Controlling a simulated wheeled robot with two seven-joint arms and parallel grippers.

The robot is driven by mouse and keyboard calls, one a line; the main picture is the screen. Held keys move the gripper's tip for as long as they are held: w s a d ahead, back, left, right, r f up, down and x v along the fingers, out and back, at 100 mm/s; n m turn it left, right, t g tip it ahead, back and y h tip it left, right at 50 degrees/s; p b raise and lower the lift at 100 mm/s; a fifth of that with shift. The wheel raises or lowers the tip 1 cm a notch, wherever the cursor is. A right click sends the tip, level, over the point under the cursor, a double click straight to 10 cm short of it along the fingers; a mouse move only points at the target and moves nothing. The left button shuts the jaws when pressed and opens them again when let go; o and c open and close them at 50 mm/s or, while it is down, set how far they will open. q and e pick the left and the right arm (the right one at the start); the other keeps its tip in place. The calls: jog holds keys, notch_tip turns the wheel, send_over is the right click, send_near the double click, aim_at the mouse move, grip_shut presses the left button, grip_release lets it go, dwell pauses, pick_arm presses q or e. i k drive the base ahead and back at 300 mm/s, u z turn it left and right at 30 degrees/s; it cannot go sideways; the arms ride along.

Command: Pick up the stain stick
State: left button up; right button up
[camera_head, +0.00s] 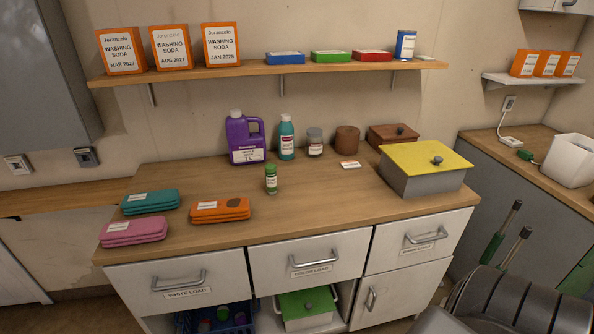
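No label that I can read says stain stick. A small upright green container with a green cap (271,179) stands near the middle of the wooden counter and is the most stick-like thing there. A small flat white and red piece (350,165) lies further back to the right. I cannot tell for sure which of them is the stain stick. Neither of my grippers is in view.
Behind stand a purple jug (245,138), a teal bottle (286,137) and a grey-lidded jar (314,142). A yellow-lidded box (426,168) stands right. The front middle counter is clear.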

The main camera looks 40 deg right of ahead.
aim_at(270, 169)
jog(key=z, duration=0.9)
jog(key=i, duration=0.8)
jog(key=z, duration=0.85)
